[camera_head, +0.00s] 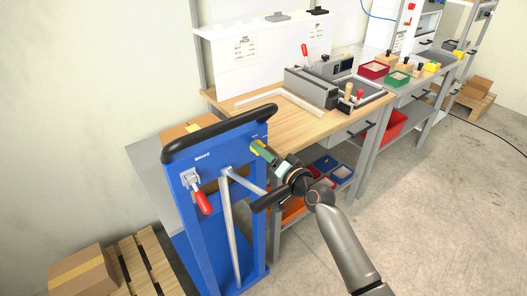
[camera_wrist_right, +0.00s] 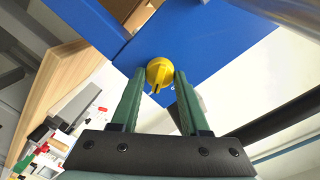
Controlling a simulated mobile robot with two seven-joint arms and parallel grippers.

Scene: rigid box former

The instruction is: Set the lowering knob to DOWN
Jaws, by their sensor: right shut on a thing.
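The lowering knob (camera_wrist_right: 160,73) is a small yellow knob on the blue frame (camera_head: 197,243) of a cart. My right gripper (camera_head: 260,149) reaches the upper right of that frame. In the right wrist view its two green fingers (camera_wrist_right: 158,84) stand on either side of the knob and are shut on it. The knob's ridge points toward the gripper palm in that view. In the head view the fingers mostly hide the knob, and I cannot read the markings beside it. My left gripper is not in view.
A red-handled brake lever (camera_head: 202,202) hangs on the frame's left side. A black push bar (camera_head: 215,133) runs across its top, and a grey rod (camera_head: 228,225) stands in front. A wooden workbench (camera_head: 283,128) with tools is behind. A pallet (camera_head: 146,262) lies at lower left.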

